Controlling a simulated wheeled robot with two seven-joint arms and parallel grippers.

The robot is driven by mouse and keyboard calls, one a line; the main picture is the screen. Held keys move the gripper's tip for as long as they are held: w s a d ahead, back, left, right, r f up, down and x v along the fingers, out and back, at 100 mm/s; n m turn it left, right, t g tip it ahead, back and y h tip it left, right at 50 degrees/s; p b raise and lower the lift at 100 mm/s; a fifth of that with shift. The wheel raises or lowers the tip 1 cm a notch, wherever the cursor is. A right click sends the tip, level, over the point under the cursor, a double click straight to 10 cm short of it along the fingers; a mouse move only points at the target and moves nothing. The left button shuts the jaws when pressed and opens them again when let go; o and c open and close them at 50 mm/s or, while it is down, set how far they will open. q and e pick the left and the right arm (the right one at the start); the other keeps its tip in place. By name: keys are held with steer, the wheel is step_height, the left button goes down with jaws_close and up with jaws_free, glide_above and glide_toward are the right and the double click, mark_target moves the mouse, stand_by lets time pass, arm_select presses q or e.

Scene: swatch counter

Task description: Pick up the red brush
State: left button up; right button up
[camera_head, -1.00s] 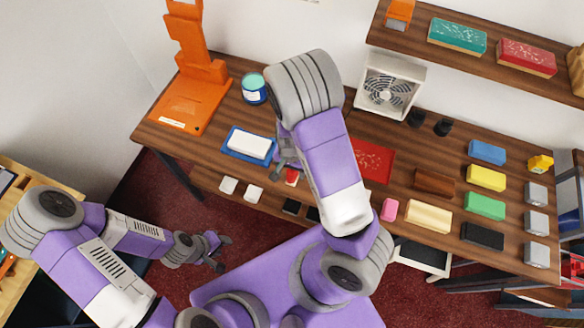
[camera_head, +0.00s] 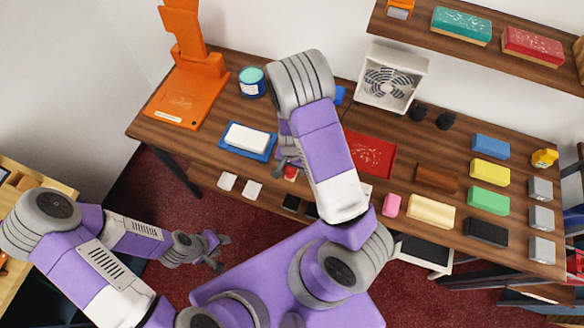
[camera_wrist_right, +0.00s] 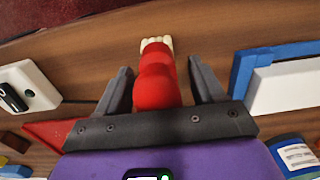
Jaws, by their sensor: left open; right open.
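The red brush (camera_wrist_right: 155,85) lies on the wooden counter in the right wrist view, with its pale bristles pointing away from the gripper. My right gripper (camera_wrist_right: 158,88) is open, and its dark fingers stand on either side of the red handle. I cannot tell whether they touch it. In the head view a small red part of the brush (camera_head: 290,173) shows beside my right gripper (camera_head: 287,163), and my right arm hides much of the area. My left gripper (camera_head: 220,251) is open and empty, low in front of the counter.
A blue tray with a white block (camera_head: 247,137) lies close to my right gripper. Several colored blocks cover the counter's right side.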

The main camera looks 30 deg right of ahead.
steer(key=c, duration=1)
step_height(320, 180, up, 10)
steer(key=shift+r+p, duration=0.1)
steer(key=shift+p, duration=1.15)
steer(key=shift+c, duration=0.2)
